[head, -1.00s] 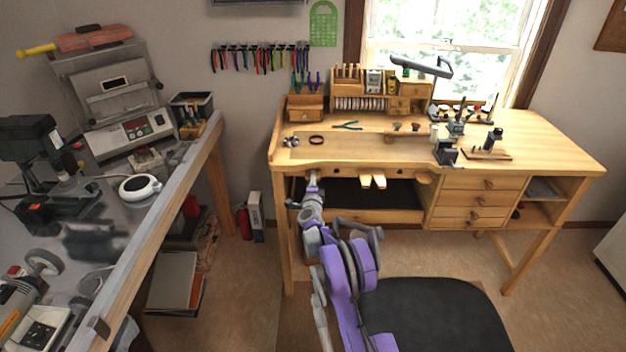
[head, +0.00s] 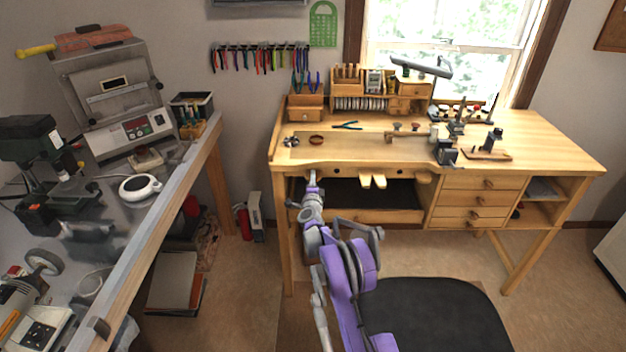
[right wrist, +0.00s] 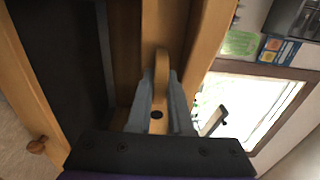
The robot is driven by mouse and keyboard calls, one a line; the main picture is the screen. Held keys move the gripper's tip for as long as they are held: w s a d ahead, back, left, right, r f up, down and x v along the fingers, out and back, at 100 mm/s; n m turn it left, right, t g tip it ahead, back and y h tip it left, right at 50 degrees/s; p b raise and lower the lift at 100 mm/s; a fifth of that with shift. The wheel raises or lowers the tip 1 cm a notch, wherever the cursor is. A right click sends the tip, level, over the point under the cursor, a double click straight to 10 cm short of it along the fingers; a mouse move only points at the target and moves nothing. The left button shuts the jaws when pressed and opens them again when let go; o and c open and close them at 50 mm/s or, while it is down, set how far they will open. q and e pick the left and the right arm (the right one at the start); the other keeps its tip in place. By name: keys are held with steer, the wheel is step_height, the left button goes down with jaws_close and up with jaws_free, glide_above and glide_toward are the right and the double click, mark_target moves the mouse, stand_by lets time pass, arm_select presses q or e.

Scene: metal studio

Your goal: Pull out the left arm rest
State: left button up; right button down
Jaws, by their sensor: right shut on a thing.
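The wooden workbench (head: 350,152) stands under the window. My right gripper (head: 312,178) is at the left part of its front edge, with my purple and grey arm reaching up from below. In the right wrist view, my right gripper (right wrist: 160,98) is shut on a narrow, rounded wooden piece, the left arm rest (right wrist: 161,68), with one finger on each side. In the head view the gripper covers most of this piece, so how far it sticks out cannot be told. My left gripper is not in view.
A black chair seat (head: 435,315) is right of my arm, in front of the bench. A wooden bench pin (head: 373,181) sticks out at the middle of the bench front. A metal-topped table (head: 120,215) stands at the left. Bare floor (head: 245,300) lies between them.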

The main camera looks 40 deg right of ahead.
steer(key=shift+s+a+f, duration=0.15)
steer(key=shift+s+a, duration=0.1)
arm_select(q)
step_height(320, 180, down, 7)
steer(key=s+b, duration=0.2)
steer(key=b, duration=0.3)
steer(key=shift+b, duration=0.4)
arm_select(e)
steer(key=v, duration=1.1)
arm_select(q)
steer(key=shift+w, duration=0.1)
arm_select(e)
steer(key=shift+d, duration=0.1)
steer(key=c, duration=0.8)
jaws_free()
arm_select(q)
steer(key=shift+g, duration=0.3)
